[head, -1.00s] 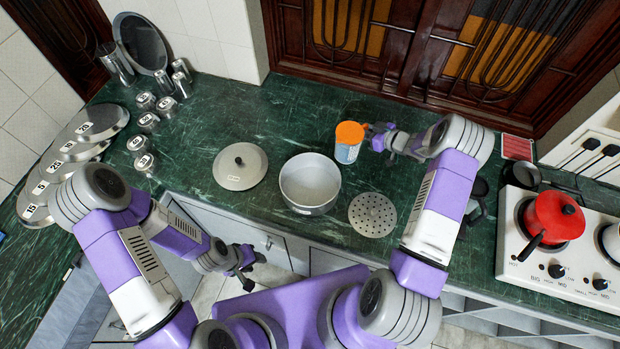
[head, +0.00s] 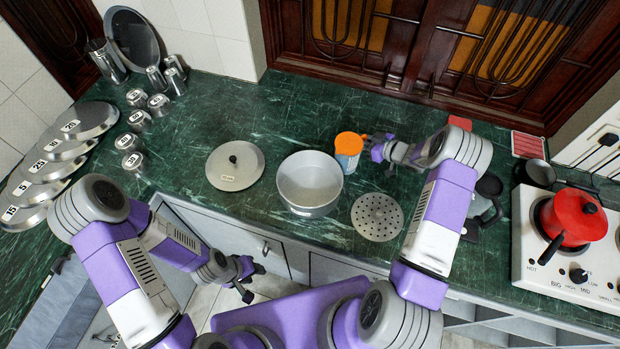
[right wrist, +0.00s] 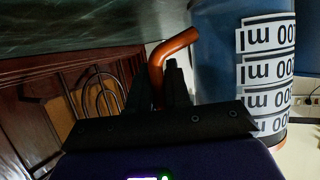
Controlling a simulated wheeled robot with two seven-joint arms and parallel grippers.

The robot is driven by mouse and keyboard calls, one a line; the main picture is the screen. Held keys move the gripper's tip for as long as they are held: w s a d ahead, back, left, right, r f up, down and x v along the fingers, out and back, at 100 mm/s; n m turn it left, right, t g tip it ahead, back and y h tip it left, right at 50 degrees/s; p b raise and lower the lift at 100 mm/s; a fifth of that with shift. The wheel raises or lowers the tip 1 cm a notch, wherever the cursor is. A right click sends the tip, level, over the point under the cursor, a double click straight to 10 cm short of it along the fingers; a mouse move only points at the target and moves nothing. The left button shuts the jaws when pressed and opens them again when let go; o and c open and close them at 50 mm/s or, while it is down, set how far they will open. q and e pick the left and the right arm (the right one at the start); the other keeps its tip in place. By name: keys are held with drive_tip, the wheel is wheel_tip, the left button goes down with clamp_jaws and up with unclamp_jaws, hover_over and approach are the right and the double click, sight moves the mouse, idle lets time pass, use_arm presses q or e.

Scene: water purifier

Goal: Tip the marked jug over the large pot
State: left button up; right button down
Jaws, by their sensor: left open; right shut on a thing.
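The marked jug (head: 347,160) is blue with an orange top and white labels, just right of the large pot in the head view. Its body and "00 ml" labels also show in the right wrist view (right wrist: 228,60). My right gripper (head: 370,147) is shut on the jug's orange handle (right wrist: 172,50). The jug looks about upright; I cannot tell how high it is. The large pot (head: 310,205) is grey, open and looks empty, on the green counter. My left gripper (head: 248,278) is open and empty, low in front of the counter edge.
A round lid (head: 235,178) lies left of the pot. A perforated disc (head: 377,222) lies to its right. Numbered lids (head: 85,120) and small weights stand far left. A black appliance (head: 488,190) and the stove with a red pot (head: 575,215) are at right.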

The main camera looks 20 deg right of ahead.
drive_tip(key=shift+r, duration=0.1)
drive_tip(key=shift+r+p, duration=0.45)
drive_tip(key=shift+r, duration=0.1)
drive_tip(key=a+r+n+h, duration=0.1)
drive_tip(key=r, duration=0.2)
drive_tip(key=s+a+r+n+p, duration=0.1)
drive_tip(key=r, duration=0.1)
drive_tip(key=a+r+n+h, duration=0.1)
drive_tip(key=r, duration=0.2)
drive_tip(key=shift+s+r+t+h, duration=0.2)
drive_tip(key=shift+r+t+h, duration=0.1)
drive_tip(key=shift+r+t, duration=0.1)
drive_tip(key=shift+r, duration=0.1)
drive_tip(key=shift+n, duration=0.3)
